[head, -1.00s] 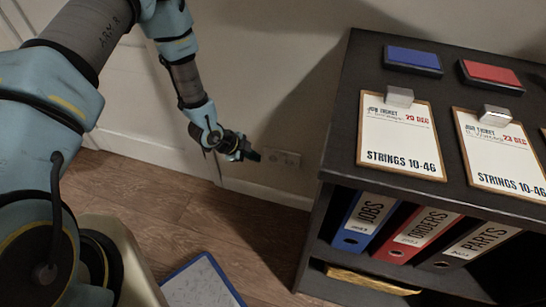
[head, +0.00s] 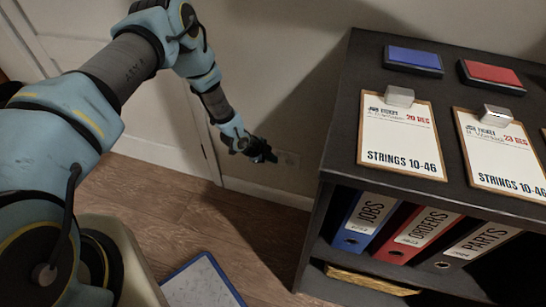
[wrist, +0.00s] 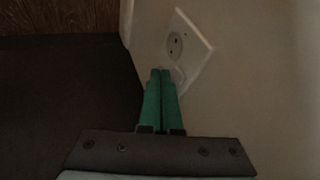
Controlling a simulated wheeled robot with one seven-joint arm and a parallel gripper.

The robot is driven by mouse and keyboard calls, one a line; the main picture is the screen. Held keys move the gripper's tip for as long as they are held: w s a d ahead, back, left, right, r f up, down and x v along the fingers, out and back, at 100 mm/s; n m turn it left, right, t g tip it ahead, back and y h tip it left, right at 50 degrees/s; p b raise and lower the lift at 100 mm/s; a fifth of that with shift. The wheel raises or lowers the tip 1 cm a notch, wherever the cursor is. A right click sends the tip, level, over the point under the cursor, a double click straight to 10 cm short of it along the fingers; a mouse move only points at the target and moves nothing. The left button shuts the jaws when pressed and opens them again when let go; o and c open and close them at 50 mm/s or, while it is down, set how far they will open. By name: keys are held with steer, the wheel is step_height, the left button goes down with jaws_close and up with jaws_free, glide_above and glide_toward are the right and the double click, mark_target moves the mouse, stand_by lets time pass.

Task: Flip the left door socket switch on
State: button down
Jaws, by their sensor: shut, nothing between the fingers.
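A white wall socket plate (wrist: 193,50) shows in the wrist view, tilted in the picture, with a round outlet (wrist: 175,45) at its upper left. My gripper (wrist: 161,74) has its green fingers together and empty. Its tips overlap the lower part of the plate in the wrist view and hide some of it, including where a switch could be. I cannot tell whether they touch.
The dark shelf unit (head: 335,130) stands close to the right of the socket, holding binders, clipboards and ink pads. A door (head: 150,110) is to the left. A blue-edged board (head: 203,285) lies low in front.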

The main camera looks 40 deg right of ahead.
steer(key=shift+w+d, duration=0.25)
steer(key=shift+d, duration=0.05)
steer(key=shift+f, duration=0.1)
steer(key=shift+w+d+b, duration=0.1)
steer(key=shift+d+b, duration=0.05)
steer(key=shift+b, duration=0.2)
steer(key=shift+r+p, duration=0.45)
steer(key=shift+r, duration=0.35)
